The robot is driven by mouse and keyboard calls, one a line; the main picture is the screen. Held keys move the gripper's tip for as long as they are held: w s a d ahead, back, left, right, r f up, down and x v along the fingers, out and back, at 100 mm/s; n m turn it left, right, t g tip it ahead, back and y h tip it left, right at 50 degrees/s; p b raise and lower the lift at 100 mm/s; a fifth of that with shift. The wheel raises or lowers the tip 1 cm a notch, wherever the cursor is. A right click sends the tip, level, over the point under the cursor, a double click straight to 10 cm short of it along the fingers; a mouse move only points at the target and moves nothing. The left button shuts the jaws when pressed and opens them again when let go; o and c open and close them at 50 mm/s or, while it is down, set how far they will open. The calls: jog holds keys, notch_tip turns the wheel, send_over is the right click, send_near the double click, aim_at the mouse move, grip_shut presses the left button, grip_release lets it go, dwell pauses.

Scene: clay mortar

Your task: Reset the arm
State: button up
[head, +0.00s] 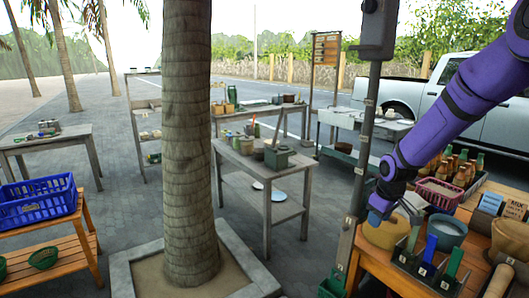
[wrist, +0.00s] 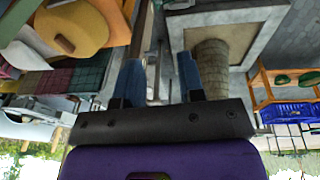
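My arm reaches in from the right in the head view. My gripper (head: 379,207) points down beside the grey post, close to a tan clay pot (head: 386,233) at the left end of the wooden stall table. In the wrist view my gripper (wrist: 161,75) shows two blue fingers set apart, with only ground and the post between them. It holds nothing. A tan rounded vessel (wrist: 75,30) is off to the left there, clear of the fingers. I cannot tell whether the gripper touches the pot in the head view.
The grey post (head: 359,170) stands right by my gripper. The stall table (head: 377,263) is crowded with a blue-grey bowl (head: 446,232), a pink basket (head: 439,193) and bottles (head: 462,170). A palm trunk (head: 188,140) stands left, with open paving (head: 325,225) between.

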jog(key=s+a+r+m+t+h, duration=0.1)
jog(key=s+a+r+m, duration=0.15)
jog(key=s+r, duration=1.45)
jog(key=s+r+m+t, duration=0.1)
jog(key=s+r+m, duration=0.1)
jog(key=s, duration=0.6)
jog(key=s+r+m+t, duration=0.1)
jog(key=s+r+m, duration=0.1)
jog(key=s+r, duration=0.3)
jog(key=s, duration=0.4)
jog(key=shift+s+a+r+y, duration=0.2)
jog(key=shift+a+r+y, duration=0.1)
jog(key=shift+a+y, duration=0.1)
jog(key=shift+d, duration=0.1)
